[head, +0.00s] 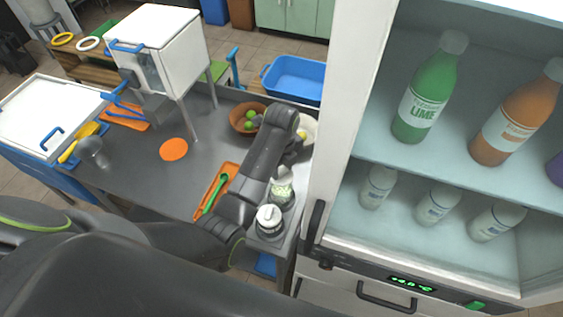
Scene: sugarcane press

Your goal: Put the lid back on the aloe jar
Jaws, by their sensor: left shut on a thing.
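The aloe jar (281,196) stands open near the right end of the steel counter, with pale green and white pieces showing at its top. My left arm reaches over the counter from the left, and my left gripper (286,174) points down just above and behind the jar's mouth. It is shut on what seems to be the lid, which is mostly hidden by the gripper and wrist; its exact pose cannot be told. A second jar (269,219) with a white top stands in front of the aloe jar. My right gripper is not in view.
The fridge (328,150) with bottles stands close on the right. An orange tray (216,190) with a green-handled tool lies left of my forearm. A brown bowl (238,122) of green fruit and a pale bowl (310,130) are behind. The counter's middle is mostly clear.

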